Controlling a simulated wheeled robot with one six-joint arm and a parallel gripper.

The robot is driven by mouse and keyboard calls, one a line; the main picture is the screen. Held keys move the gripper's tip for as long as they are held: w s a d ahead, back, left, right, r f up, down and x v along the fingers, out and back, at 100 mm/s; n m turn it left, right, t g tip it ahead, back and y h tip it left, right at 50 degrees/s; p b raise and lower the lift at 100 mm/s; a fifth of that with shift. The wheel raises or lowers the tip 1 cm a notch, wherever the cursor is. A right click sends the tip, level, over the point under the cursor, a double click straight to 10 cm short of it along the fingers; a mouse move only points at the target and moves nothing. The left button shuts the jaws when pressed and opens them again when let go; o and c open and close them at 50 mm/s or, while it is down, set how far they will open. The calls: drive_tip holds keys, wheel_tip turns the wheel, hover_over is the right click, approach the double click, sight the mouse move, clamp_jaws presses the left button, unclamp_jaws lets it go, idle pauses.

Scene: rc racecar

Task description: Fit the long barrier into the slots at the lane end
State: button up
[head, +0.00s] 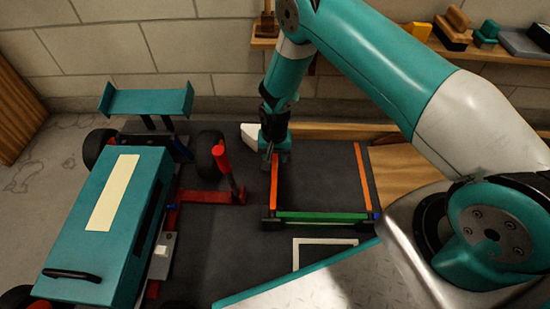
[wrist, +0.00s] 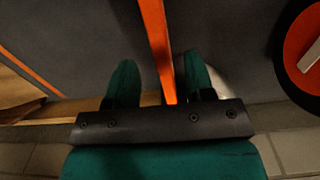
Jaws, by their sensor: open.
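A left orange bar (head: 274,185) and a right orange bar (head: 363,176) run along the two sides of the dark lane. A green bar (head: 322,216) spans their near ends, with dark end blocks (head: 271,222) at its corners. I cannot tell which bar is the long barrier. My gripper (head: 272,156) points down at the far end of the left orange bar. In the wrist view, the open fingers of my gripper (wrist: 159,62) straddle this orange bar (wrist: 156,40), with a gap visible on the left; contact on the right is unclear. The bar's far end is hidden by my gripper.
A teal racecar (head: 105,230) stands left of the lane, with a red part (head: 215,197) reaching towards it. A white outline (head: 325,241) marks the mat in front of the green bar. A wooden strip (head: 345,131) lies behind the lane. Shelves line the wall.

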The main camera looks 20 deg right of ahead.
wheel_tip(320, 180, up, 11)
drive_tip(key=p, duration=0.5)
drive_tip(key=shift+r, duration=0.2)
drive_tip(key=s+a+r+n+y+p, duration=0.1)
drive_tip(key=s+a+r+n+p, duration=0.15)
drive_tip(key=r, duration=0.85)
drive_tip(key=s+a+r+n+y+p, duration=0.1)
drive_tip(key=s+r+p, duration=0.15)
drive_tip(key=r, duration=0.75)
drive_tip(key=s+a+r+n+y+p, duration=0.1)
drive_tip(key=s+r+n, duration=0.15)
drive_tip(key=r, duration=0.85)
drive_tip(key=s+r+n+y+p, duration=0.1)
drive_tip(key=s+r+n+p, duration=0.45)
drive_tip(key=s+r, duration=1.25)
wheel_tip(320, 180, up, 36)
drive_tip(key=s+p, duration=0.1)
drive_tip(key=p, duration=3.6)
drive_tip(key=shift+s+r, duration=0.15)
drive_tip(key=shift+s, duration=0.05)
